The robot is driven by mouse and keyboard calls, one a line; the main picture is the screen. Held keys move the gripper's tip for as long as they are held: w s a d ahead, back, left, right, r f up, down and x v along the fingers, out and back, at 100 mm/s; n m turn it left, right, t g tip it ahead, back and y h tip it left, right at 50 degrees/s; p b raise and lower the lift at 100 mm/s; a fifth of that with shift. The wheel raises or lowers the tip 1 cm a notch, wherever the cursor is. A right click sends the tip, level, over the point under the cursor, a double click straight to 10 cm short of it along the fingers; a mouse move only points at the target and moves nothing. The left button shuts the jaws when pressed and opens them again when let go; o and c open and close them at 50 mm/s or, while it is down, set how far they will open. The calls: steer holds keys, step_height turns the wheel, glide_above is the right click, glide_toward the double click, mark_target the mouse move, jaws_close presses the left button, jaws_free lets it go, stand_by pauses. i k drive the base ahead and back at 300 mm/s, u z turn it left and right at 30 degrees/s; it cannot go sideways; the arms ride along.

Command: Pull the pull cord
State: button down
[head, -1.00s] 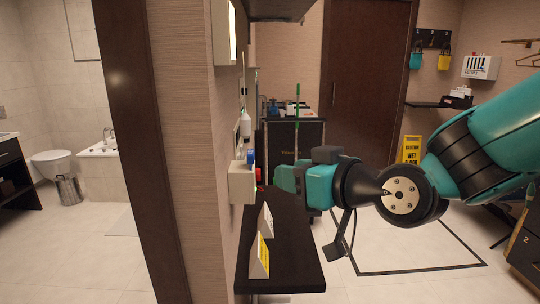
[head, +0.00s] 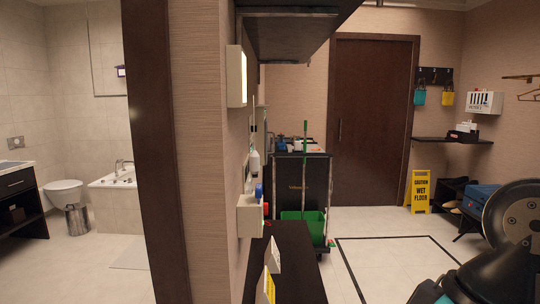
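A thin line runs down beside the wall to a pale, bottle-shaped piece (head: 254,162) hanging above the white box. It may be the pull cord and its handle, but it is too small to be sure. Only part of my arm shows, at the lower right corner of the head view, well away from the wall. I cannot make out my gripper's fingers; they seem to be below the picture.
A white wall box (head: 250,215) holds a blue-capped bottle (head: 259,192). A dark shelf (head: 295,262) below carries small signs (head: 272,258). A cleaning cart (head: 305,185) stands behind. A yellow wet-floor sign (head: 421,190) stands near the door (head: 370,120). Floor at centre right is clear.

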mark_target(254, 158)
steer(key=u, duration=0.1)
steer(key=k, duration=0.35)
steer(key=z, duration=0.65)
steer(key=i, duration=1.45)
steer(key=u, duration=0.65)
